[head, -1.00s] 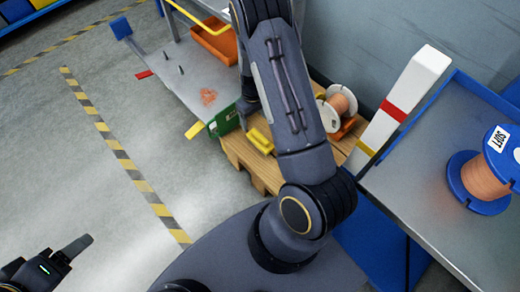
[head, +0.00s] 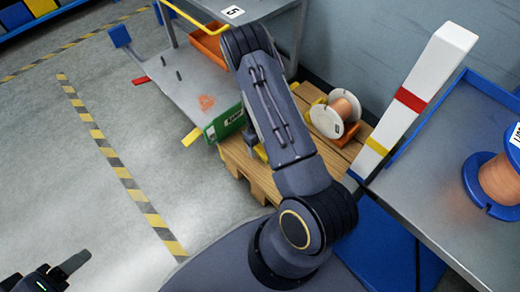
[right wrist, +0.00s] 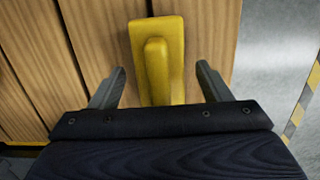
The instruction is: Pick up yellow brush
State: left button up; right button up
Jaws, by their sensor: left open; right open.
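The yellow brush (right wrist: 158,55) lies on a wooden pallet, with its raised handle facing up in the right wrist view. My right gripper (right wrist: 161,72) is open, with one finger on each side of the brush and visible gaps to both. The brush's near end is hidden by the gripper body. In the head view only a small yellow part of it (head: 261,153) shows beside my right arm, which hides the rest and most of the right gripper. My left gripper (head: 66,274) is at the bottom left corner, partly cut off, away from the brush.
The pallet (head: 237,158) also bears a spool of copper wire (head: 335,115). A white post with a red band (head: 425,90) and a metal table (head: 430,190) are at right. Open floor lies left.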

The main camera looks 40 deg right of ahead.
jog(key=shift+r, duration=0.1)
jog(key=c, duration=1.1)
jog(key=shift+c, duration=0.2)
jog(key=shift+r, duration=0.6)
notch_tip(320, 180, up, 3)
jog(key=shift+w+f+p, duration=0.1)
jog(key=shift+f+p, duration=0.1)
jog(key=shift+p, duration=0.65)
jog(key=s+a+r+p, duration=0.5)
jog(key=s+a+r, duration=0.4)
jog(key=s, duration=0.1)
jog(key=shift+s, duration=0.4)
jog(key=shift+r, duration=0.15)
